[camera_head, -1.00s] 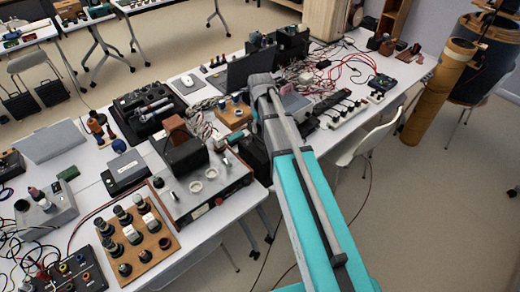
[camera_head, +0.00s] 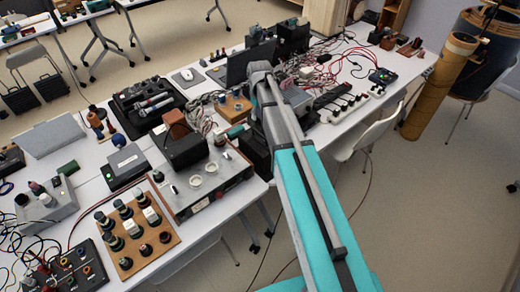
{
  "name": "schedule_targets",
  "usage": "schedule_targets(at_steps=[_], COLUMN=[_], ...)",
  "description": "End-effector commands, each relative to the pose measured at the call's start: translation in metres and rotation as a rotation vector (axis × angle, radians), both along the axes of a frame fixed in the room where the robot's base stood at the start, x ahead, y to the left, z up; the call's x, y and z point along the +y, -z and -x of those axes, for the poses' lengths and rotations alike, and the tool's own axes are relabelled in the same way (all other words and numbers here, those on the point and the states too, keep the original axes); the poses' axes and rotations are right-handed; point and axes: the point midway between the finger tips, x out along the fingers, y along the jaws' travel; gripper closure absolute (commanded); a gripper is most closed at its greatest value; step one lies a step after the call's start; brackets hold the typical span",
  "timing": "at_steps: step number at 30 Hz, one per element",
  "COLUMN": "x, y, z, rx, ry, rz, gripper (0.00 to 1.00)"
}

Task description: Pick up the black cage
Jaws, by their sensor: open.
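I cannot tell for sure which thing is the black cage. A black box-like thing (camera_head: 188,150) sits on top of a silver instrument (camera_head: 215,190) on the near table. Another dark box-like thing (camera_head: 254,150) stands just left of my arm and is partly hidden by it. My arm reaches up through the middle of the picture, over the table's right edge. My gripper does not show clearly; the arm's far end is hidden behind its own links.
The long white table (camera_head: 225,222) is crowded. A wooden board with several dark knobs (camera_head: 138,232) lies in front, and a black tray (camera_head: 147,105) lies behind. A white chair (camera_head: 372,135) and a brown tube (camera_head: 440,88) stand at right. The floor right of my arm is open.

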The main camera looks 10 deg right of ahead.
Motion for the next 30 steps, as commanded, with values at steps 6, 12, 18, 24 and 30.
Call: schedule_targets(at_steps=[6, 12, 18, 24, 30], x=[0.000, 0.000, 0.000, 0.000, 0.000], y=[0.022, 0.037, 0.053, 0.066, 0.071], z=[0.000, 0.000, 0.000, 0.000, 0.000], rx=[0.000, 0.000, 0.000, 0.000, 0.000], ry=[0.000, 0.000, 0.000, 0.000, 0.000], rz=[0.000, 0.000, 0.000, 0.000, 0.000], gripper=[0.44, 0.44, 0.44, 0.44, 0.44])
